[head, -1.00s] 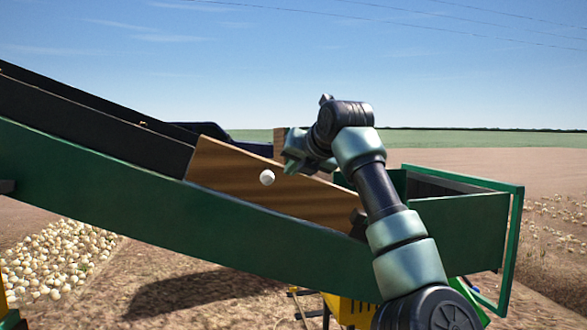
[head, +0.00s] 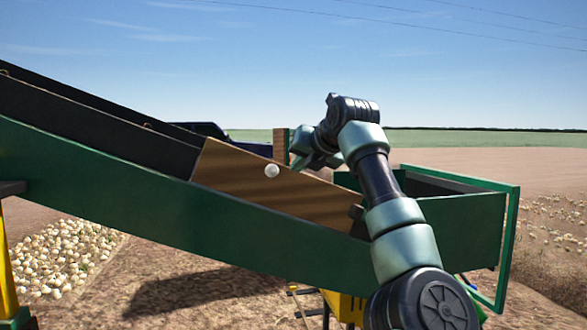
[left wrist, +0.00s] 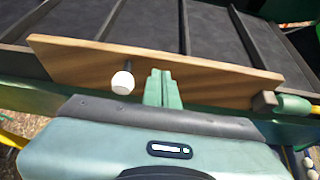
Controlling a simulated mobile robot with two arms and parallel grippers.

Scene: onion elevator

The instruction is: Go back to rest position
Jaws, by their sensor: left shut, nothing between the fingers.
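My left gripper (head: 300,163) is shut and empty. In the head view it appears just right of the white round knob (head: 271,171) on a brown wooden board (head: 262,192). In the left wrist view the shut green fingers (left wrist: 160,82) stand in front of the board (left wrist: 200,74), with the white knob (left wrist: 122,83) to their left. A gap shows between the fingers and the knob. I cannot tell whether the fingertips touch the board. My right gripper is not in view.
The board lies on the sloping green elevator side (head: 130,180), beside the black conveyor channel (head: 90,125). A green hopper (head: 460,225) is at the right. A pile of onions (head: 70,255) lies on the ground at left. A black-tipped handle (left wrist: 265,101) is right of the fingers.

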